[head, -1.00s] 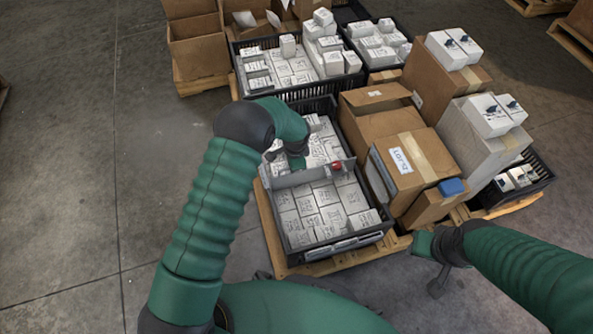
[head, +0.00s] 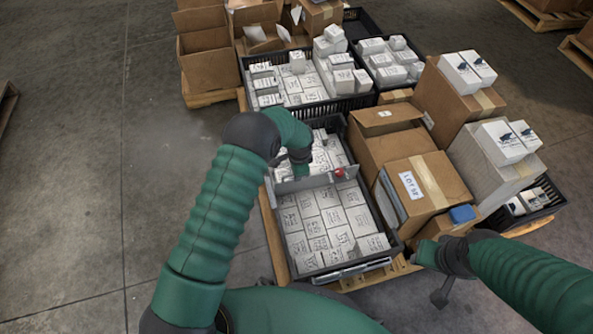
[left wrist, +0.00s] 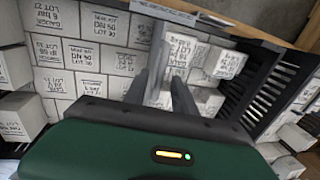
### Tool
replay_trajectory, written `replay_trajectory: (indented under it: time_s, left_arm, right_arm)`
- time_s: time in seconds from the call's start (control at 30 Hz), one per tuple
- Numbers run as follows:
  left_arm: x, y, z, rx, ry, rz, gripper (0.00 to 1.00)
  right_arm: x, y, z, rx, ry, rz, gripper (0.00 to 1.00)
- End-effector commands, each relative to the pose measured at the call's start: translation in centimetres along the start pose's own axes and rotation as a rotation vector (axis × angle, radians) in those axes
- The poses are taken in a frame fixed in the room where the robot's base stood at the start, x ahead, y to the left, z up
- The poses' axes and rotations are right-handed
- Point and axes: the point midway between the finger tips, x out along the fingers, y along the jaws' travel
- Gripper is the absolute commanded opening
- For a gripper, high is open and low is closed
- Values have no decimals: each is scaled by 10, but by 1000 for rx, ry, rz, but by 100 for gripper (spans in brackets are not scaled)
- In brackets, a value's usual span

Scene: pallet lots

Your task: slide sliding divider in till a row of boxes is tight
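The sliding divider (head: 318,182) is a grey plate standing across the black crate (head: 396,246), with a red knob (head: 340,172) near its right end. White printed boxes (head: 325,225) lie in close rows on its near side. More boxes (head: 335,152) lie beyond it, partly hidden by my left arm. My left gripper shows in the left wrist view (left wrist: 160,88). Its fingers lie along both faces of the divider (left wrist: 158,60) and look shut on it. In the head view my arm hides these fingertips. My right gripper (head: 440,292) hangs beside the crate, its fingers unclear.
Brown cartons (head: 425,185) stand close along the crate's right side on the pallet (head: 375,276). Another crate of white boxes (head: 300,85) stands just behind. Open cartons (head: 205,65) are at the back left. The floor on the left is clear.

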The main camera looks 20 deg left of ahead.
Motion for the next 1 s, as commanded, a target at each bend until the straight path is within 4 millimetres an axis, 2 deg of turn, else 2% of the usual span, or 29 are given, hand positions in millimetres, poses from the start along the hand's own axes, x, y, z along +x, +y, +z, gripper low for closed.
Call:
replay_trajectory:
  time_s: [0.27,0.37,0.47,0.8,0.9,1.0]
  left_arm:
    - [-2,0,-1,0,1,0,33]
    - [-12,-1,-1,0,2,-1,33]
    - [-35,-2,-1,0,2,-1,33]
    - [-133,-2,-1,1,2,0,33]
    - [-153,-1,-1,1,2,0,33]
    - [-163,0,-1,0,1,2,33]
  right_arm:
    - [-1,0,0,0,0,0,36]
    - [-7,0,-2,0,0,0,36]
    - [-20,0,-5,0,0,0,36]
    - [-65,0,-15,0,0,0,36]
    - [-72,0,-17,0,0,0,36]
    - [-75,0,-18,0,0,0,36]
